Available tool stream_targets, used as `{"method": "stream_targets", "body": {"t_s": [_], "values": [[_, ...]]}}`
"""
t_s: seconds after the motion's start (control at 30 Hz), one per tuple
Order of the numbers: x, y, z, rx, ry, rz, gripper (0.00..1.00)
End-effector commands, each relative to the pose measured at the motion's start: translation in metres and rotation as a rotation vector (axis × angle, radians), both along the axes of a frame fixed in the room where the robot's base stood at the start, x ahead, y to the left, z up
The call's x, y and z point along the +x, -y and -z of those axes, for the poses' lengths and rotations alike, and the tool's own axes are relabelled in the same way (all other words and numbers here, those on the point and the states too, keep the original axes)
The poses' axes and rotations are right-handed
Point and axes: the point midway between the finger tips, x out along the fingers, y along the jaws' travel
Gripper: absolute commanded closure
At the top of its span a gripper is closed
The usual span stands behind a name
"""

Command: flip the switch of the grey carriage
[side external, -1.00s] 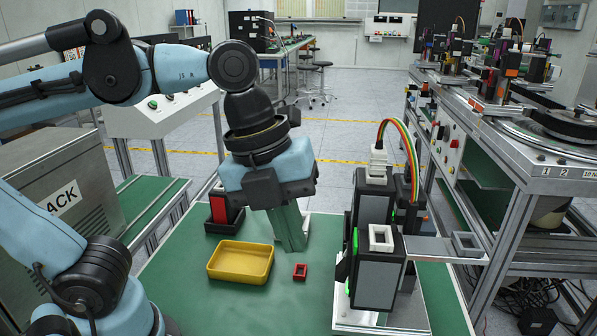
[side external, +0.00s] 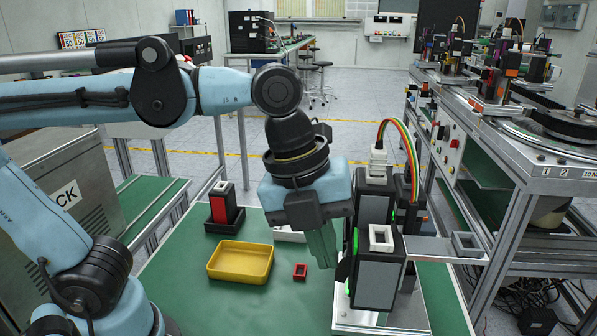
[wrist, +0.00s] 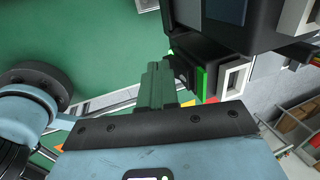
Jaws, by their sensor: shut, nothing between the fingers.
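The grey carriage (side external: 378,275), a dark upright block with a grey face and a white square frame on top, stands on a white base plate at the right of the green table. A black lever-like part (side external: 342,270), perhaps its switch, sticks out on its left side near a green strip. My gripper (side external: 324,262) points down just left of this part, its green fingers shut and empty. In the wrist view the fingertips (wrist: 158,66) are close to a black part (wrist: 181,66) beside the green strip (wrist: 201,82). I cannot tell whether they touch, or which way the switch is set.
A second similar block (side external: 373,207) with coloured wires stands behind. A yellow tray (side external: 240,262), a small red frame (side external: 300,271) and a red block (side external: 224,203) in a black holder lie to the left. A grey shelf (side external: 440,249) juts out right. The front table is clear.

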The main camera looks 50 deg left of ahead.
Motion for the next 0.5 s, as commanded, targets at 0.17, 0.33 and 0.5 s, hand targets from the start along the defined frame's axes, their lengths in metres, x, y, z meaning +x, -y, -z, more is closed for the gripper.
{"method": "stream_targets", "body": {"t_s": [0.17, 0.33, 0.5], "values": [[0.0011, 0.0011, 0.0024, -0.032, 0.030, -0.002, 1.00], [0.0034, 0.0033, 0.0038, -0.064, 0.062, 0.000, 1.00], [0.0033, 0.0033, 0.0033, -0.063, 0.062, 0.000, 1.00]]}}
